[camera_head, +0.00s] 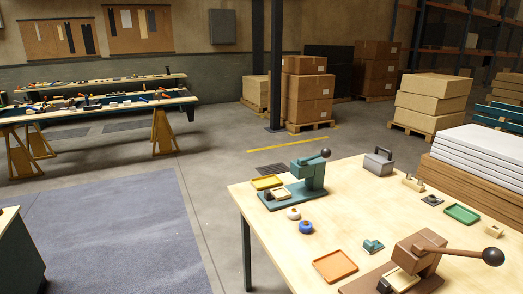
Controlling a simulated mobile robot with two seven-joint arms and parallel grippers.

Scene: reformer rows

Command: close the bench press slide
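Two bench presses stand on the pale wooden table. The teal press (313,174) is near the table's far left corner, with a black ball on its lever. A cream block (280,194) sits low at its front on the base plate. The brown press (421,250) is at the near right, its lever reaching right to a dark ball (493,256). A cream slide-like block (401,279) sticks out low at its front left, with a small dark piece beside it. The bottom edge crops this press's base. Neither gripper is in view.
Around the presses lie a yellow tray (267,182), orange tray (335,265), green tray (461,213), white knob (293,213), blue knob (306,227), teal part (372,246) and grey weight (379,162). The table's middle is mostly clear. Foam sheets (480,150) are stacked at right.

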